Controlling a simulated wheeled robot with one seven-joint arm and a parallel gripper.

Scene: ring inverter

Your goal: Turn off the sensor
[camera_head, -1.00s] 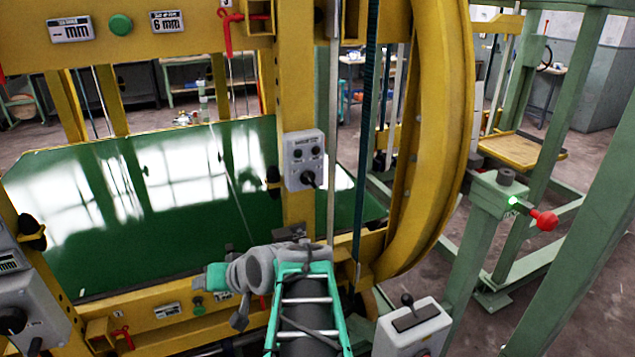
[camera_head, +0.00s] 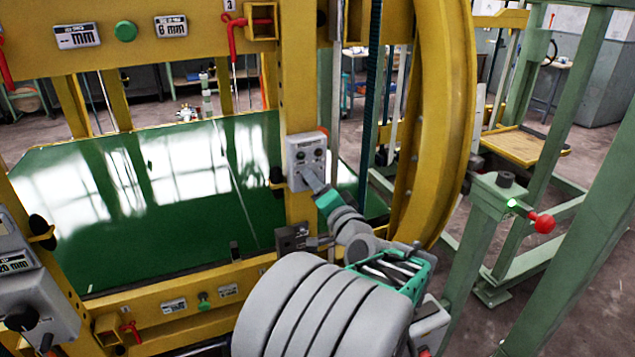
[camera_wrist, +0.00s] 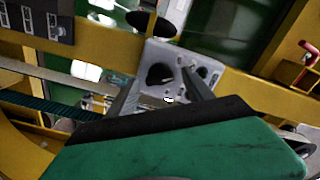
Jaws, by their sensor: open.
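A grey control box (camera_head: 306,148) with a label plate, small round buttons and a black knob is mounted on the yellow upright post. The label is too small to read, so I cannot confirm it is the sensor's box. My gripper (camera_head: 309,178) is at the lower part of this box and hides its knob in the head view. In the wrist view the box (camera_wrist: 205,62) faces me, with the black knob (camera_wrist: 160,74) between the two spread fingers of my gripper (camera_wrist: 161,80). The gripper is open; I cannot tell whether a finger touches the knob.
A yellow frame with a large curved ring (camera_head: 440,120) stands right of the box. A green panel (camera_head: 150,195) lies behind the post. Another grey box (camera_head: 35,300) is at the lower left. A green stand with a red knob (camera_head: 543,222) is at the right.

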